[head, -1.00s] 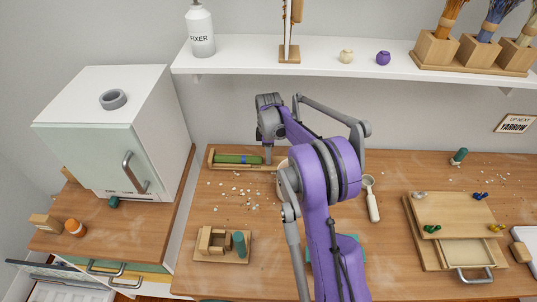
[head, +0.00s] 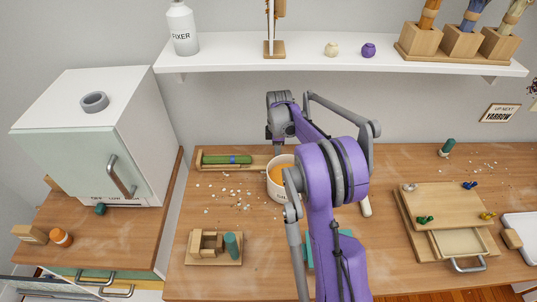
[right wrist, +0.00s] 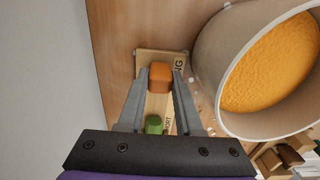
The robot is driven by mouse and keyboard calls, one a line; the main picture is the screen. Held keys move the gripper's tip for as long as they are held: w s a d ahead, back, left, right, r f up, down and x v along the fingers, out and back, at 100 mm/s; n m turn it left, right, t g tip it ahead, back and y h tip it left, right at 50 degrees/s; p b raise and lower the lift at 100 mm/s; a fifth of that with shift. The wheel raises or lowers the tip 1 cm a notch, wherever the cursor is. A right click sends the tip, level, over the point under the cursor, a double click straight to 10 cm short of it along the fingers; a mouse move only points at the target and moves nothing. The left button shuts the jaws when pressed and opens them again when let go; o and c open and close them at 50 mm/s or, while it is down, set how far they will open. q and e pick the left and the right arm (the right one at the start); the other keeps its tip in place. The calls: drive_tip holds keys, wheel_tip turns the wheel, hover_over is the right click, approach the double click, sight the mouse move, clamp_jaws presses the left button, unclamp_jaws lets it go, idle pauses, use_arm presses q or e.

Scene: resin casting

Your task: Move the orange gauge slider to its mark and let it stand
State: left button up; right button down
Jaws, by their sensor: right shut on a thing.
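The orange gauge slider (right wrist: 160,77) shows in the right wrist view as a small orange block on a pale wooden gauge board (right wrist: 144,58) with partly covered lettering. My right gripper (right wrist: 160,84) is shut on it, one finger on each side. A green piece (right wrist: 154,125) lies on the board nearer my wrist. In the head view the gauge board (head: 199,160) bears a green bar with a blue band (head: 227,159) at its left. My right gripper (head: 279,149) reaches down at its right end, hiding the slider. I cannot make out the mark. My left gripper is out of view.
A white cup (head: 276,191) of orange material stands close beside the gauge and looms at right in the wrist view (right wrist: 205,62). A small wooden stand (head: 200,259) and scattered pale bits lie nearer. A wooden drawer box (head: 450,205) is at right.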

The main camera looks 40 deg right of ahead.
drive_tip(key=shift+s+d, duration=0.1)
drive_tip(key=shift+d, duration=0.05)
drive_tip(key=c, duration=0.6)
unclamp_jaws()
drive_tip(key=shift+o, duration=0.2)
wheel_tip(320, 180, up, 8)
drive_tip(key=shift+f, duration=0.25)
